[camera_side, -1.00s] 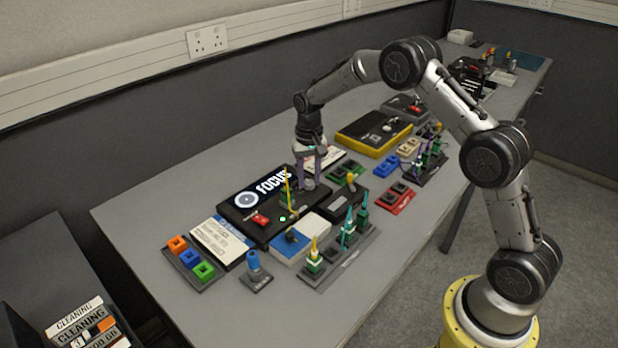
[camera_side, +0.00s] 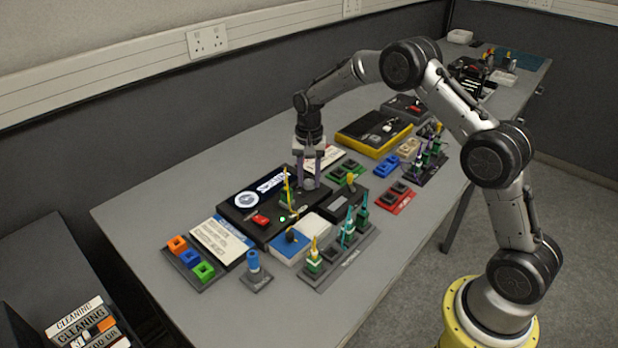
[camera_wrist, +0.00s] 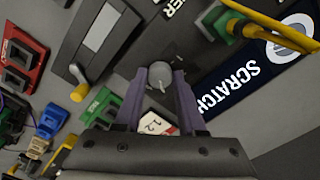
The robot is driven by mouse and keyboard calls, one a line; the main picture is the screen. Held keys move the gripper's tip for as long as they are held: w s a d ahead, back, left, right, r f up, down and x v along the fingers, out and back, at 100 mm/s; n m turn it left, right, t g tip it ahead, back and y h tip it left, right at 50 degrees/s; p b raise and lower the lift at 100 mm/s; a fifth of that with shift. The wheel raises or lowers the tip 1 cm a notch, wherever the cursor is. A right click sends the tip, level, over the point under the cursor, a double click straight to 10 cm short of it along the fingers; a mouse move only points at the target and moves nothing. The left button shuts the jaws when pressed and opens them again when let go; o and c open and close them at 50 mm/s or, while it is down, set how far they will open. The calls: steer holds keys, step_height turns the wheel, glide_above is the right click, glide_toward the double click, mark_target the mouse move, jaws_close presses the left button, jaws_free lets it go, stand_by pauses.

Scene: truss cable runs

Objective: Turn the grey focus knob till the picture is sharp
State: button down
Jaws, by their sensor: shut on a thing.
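The grey focus knob (camera_side: 308,184) stands at the right end of a black box (camera_side: 240,216). My gripper (camera_side: 309,177) points down over it, its purple fingers closed on the knob. In the wrist view the round knob (camera_wrist: 163,80) with a pale pointer line sits between my fingertips (camera_wrist: 160,74). The box's dark screen (camera_side: 262,190) shows a white ring and lettering too small to read in the side view. In the wrist view the screen (camera_wrist: 245,75) reads "SCRATCH", with fairly crisp letters and part of the ring.
A red switch (camera_side: 261,219) and a small green light (camera_side: 281,219) are on the box. An upright yellow-and-green piece (camera_side: 288,187) stands close left of my fingers. Connector blocks (camera_side: 340,243) crowd the front. The table's left end is clear.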

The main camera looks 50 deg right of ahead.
mark_target(309, 182)
steer(key=c, duration=0.5)
jaws_free()
step_height(309, 182, up, 14)
stand_by(0.3)
